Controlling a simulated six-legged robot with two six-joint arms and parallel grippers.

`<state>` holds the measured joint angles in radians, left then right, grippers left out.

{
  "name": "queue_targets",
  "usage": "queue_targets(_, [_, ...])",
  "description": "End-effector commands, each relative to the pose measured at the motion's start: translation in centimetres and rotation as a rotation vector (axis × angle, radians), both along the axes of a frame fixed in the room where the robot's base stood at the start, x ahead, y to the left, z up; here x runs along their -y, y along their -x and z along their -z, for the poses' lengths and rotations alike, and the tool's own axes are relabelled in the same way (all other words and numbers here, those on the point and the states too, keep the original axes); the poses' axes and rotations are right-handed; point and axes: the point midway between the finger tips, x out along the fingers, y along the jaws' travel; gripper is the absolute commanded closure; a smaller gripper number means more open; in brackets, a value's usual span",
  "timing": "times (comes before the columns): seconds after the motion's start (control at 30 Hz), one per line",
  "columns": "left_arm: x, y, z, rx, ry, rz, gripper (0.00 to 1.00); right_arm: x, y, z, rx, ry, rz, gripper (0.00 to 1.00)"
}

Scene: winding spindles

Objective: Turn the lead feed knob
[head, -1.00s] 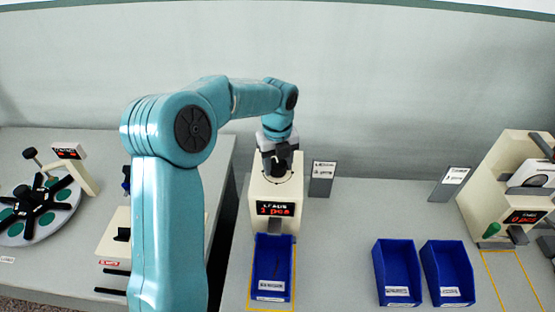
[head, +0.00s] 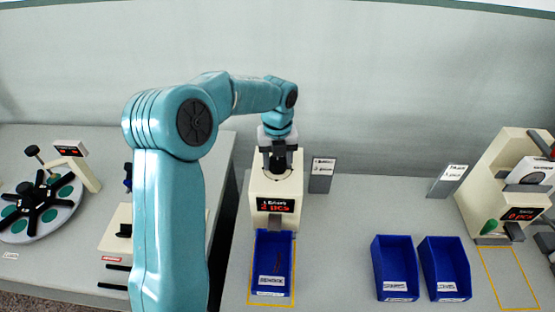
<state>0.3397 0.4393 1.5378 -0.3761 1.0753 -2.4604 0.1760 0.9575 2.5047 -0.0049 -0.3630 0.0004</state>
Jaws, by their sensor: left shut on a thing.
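The lead feeder (head: 258,188) is a cream box at the centre with a red-lit display (head: 275,205) that seems to read a small count of pcs. Its dark knob (head: 278,172) is on the upper face, largely hidden by my left gripper (head: 278,165). The left gripper points down from above and is shut on the knob. A blue bin (head: 259,285) stands below the feeder's outlet inside a yellow outline. Thin dark strands (head: 278,262) lie in it. My right gripper is not in view.
Two blue bins (head: 381,290) (head: 462,290) stand to the right, with another cream machine (head: 490,190) at the far right. Small signs (head: 321,180) (head: 447,185) stand behind. A round plate with black arms (head: 20,225) is at the left. The bench between feeder and bins is clear.

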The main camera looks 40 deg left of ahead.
Motion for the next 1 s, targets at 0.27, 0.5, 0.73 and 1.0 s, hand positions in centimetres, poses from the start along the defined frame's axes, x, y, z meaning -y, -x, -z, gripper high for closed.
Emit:
queue_targets(0.27, [0.0,-0.1,-0.2,0.006,-0.002,-0.001,0.24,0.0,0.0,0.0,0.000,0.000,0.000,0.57])
queue_targets(0.5, [0.0,-0.1,-0.6,0.004,-0.002,-0.002,0.24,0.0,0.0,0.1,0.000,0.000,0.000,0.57])
queue_targets(0.73, [0.0,-0.2,-5.1,0.010,-0.003,-0.002,0.24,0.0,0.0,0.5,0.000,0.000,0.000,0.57])
queue_targets(1.0, [0.0,-0.1,-12.3,0.009,-0.003,-0.001,0.24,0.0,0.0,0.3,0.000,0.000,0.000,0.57])
